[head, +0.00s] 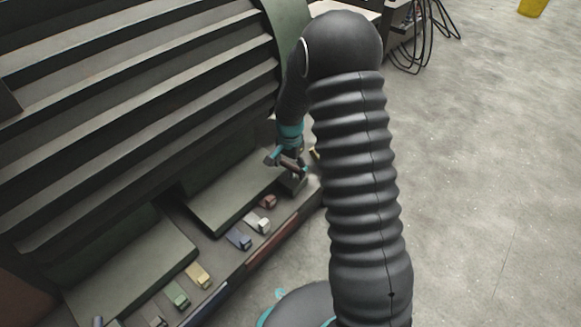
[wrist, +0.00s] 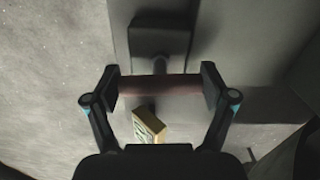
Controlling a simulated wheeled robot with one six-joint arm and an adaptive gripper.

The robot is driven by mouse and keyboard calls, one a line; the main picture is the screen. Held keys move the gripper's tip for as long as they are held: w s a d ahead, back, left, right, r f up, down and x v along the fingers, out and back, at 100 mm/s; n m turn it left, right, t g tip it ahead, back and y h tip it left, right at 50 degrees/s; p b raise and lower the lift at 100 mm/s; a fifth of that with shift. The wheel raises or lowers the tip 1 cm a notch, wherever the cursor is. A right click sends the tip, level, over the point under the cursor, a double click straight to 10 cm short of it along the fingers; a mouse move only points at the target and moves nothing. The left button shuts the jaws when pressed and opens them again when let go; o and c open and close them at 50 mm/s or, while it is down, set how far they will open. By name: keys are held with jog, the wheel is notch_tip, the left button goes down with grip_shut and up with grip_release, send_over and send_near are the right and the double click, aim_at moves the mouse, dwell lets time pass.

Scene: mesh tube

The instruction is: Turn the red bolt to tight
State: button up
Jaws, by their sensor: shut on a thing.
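My gripper (wrist: 161,87) is shut on a reddish-brown bar (wrist: 160,86), one finger at each end of it. The bar looks like the head of the red bolt. A dark block (wrist: 160,37) stands just beyond it, and its joint with the bar is unclear. In the head view my gripper (head: 287,160) is at the right end of the ledge, with the same bar (head: 291,163) in its jaws. A smaller dark-red piece (head: 268,201) sits apart on the ledge, nearer the camera. How tight the bolt is cannot be seen.
The ledge carries white (head: 260,225), blue (head: 240,239), yellow (head: 199,275) and green (head: 178,295) pieces. A dark slatted panel (head: 130,90) rises on the left. A yellow-edged block (wrist: 150,125) lies close below the bar. Open concrete floor (head: 480,200) is on the right.

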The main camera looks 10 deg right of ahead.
aim_at(289, 166)
jog(key=m, duration=0.6)
jog(key=shift+w+a, duration=0.1)
jog(key=shift+m, duration=0.4)
jog(key=o, duration=1)
notch_tip(289, 166, up, 12)
dwell(0.6)
